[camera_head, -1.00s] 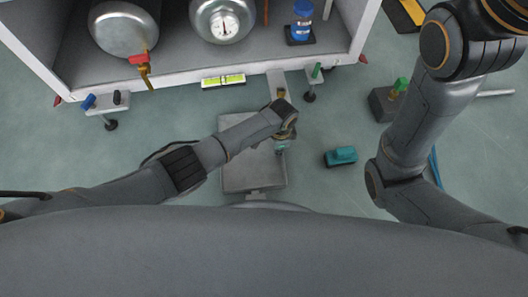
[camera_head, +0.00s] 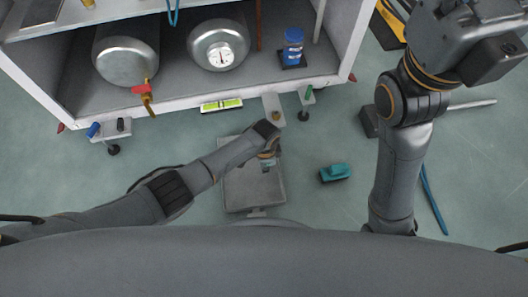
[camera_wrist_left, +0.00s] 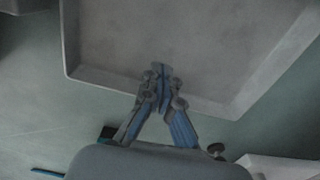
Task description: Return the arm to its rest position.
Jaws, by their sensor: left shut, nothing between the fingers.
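My left arm (camera_head: 215,160) reaches in from the left, over a grey metal tray (camera_head: 255,190) at the bottom middle of the head view. My left gripper shows clearly in the left wrist view (camera_wrist_left: 160,75). Its blue and grey fingers meet at the tips, shut and empty, in front of the tray (camera_wrist_left: 200,40). In the head view the wrist hides most of this gripper. My right arm (camera_head: 402,160) is raised on the right and bends toward the upper right corner. The fingers of its gripper are not in view.
A white-framed cabinet (camera_head: 185,108) holds two metal tanks (camera_head: 125,60) (camera_head: 218,45) and a blue bottle (camera_head: 293,45). A level (camera_head: 222,105) sits on its front edge. A teal object (camera_head: 336,173) lies on the floor right of the tray.

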